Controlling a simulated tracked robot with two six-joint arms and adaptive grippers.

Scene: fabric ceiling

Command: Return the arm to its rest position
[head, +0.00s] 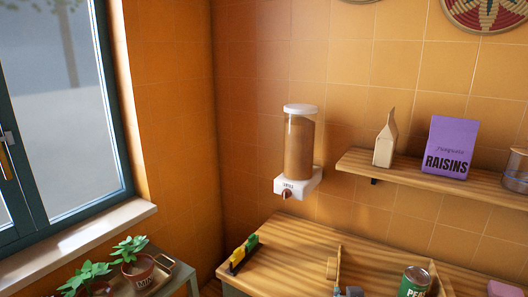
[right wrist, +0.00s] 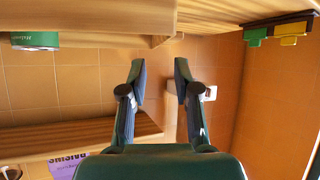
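My right gripper (right wrist: 159,72) shows in the right wrist view with its two dark fingers apart and nothing held between them. That view is upside down, with the worktop at the top. The rest of the right arm is out of the frame. My left arm and gripper are in neither view.
A dispenser (head: 299,150) hangs on the tiled wall. A shelf (head: 400,174) holds a carton (head: 385,142), a raisins bag (head: 450,146) and a jar (head: 516,170). A can (head: 414,282) stands between wooden pieces; yellow-green blocks (head: 243,252) lie left. Potted plants (head: 136,268) stand by the window.

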